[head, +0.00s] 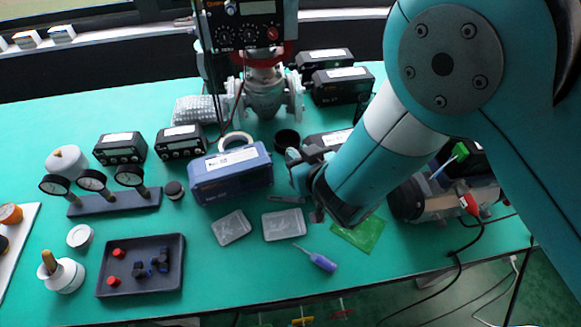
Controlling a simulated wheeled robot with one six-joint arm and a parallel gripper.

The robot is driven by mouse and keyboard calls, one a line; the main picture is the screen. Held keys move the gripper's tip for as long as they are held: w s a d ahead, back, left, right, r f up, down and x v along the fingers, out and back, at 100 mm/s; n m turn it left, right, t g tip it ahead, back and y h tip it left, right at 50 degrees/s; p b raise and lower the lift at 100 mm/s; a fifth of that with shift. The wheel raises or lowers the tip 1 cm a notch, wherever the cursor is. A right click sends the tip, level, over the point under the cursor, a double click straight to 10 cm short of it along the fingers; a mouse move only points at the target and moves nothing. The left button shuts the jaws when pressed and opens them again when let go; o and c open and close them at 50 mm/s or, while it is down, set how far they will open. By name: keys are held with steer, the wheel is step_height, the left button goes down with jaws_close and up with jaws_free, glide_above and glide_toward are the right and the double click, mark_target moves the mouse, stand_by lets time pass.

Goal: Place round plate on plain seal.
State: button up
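My gripper (300,178) is over the middle of the table, just right of the blue box. It is seen from behind and partly hidden by my own arm, so I cannot tell whether its fingers are open or holding anything. A small pale round disc-like piece (80,236) lies at the left, above the dark tray; it may be the round plate. A pale ring (236,140) lies behind the blue box, partly hidden by it. A black round piece (287,139) is to its right. I cannot tell which piece is the plain seal.
The blue box (231,175) and two clear flat cases (284,225) are near my gripper. A screwdriver (318,260) lies in front. A gauge stand (115,201), a dark tray (141,268) and black positioner boxes (182,142) fill the left. A valve (264,88) stands at the back.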

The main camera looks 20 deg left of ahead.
steer(key=shift+w+f, duration=0.1)
steer(key=shift+w, duration=0.2)
steer(key=shift+s+a, duration=0.15)
steer(key=shift+a, duration=0.1)
jaws_close()
